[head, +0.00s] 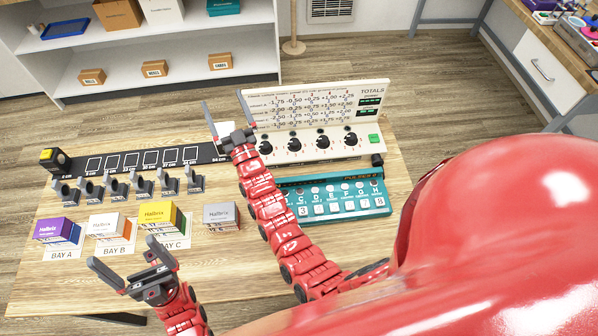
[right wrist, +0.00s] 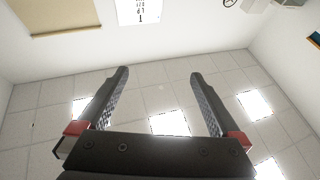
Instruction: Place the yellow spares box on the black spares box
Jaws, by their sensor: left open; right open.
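A yellow-topped Halbrix box (head: 161,215) stands at BAY C on the wooden table. I see no clearly black box; a grey Halbrix box (head: 221,214) stands just to its right. My left gripper (head: 120,253) is open and empty, in front of the row of boxes in the head view, apart from the yellow box. My right gripper (head: 223,99) is open and empty above the back of the table, near the white panel. In the right wrist view its open fingers (right wrist: 160,84) have nothing between them and point toward the ceiling.
A purple box (head: 54,230) and an orange-and-white box (head: 107,225) stand at BAY A and BAY B. Behind them are several grey holders (head: 115,187) and a black marked strip (head: 125,163). A white panel (head: 318,120) and a teal device (head: 333,196) occupy the right side.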

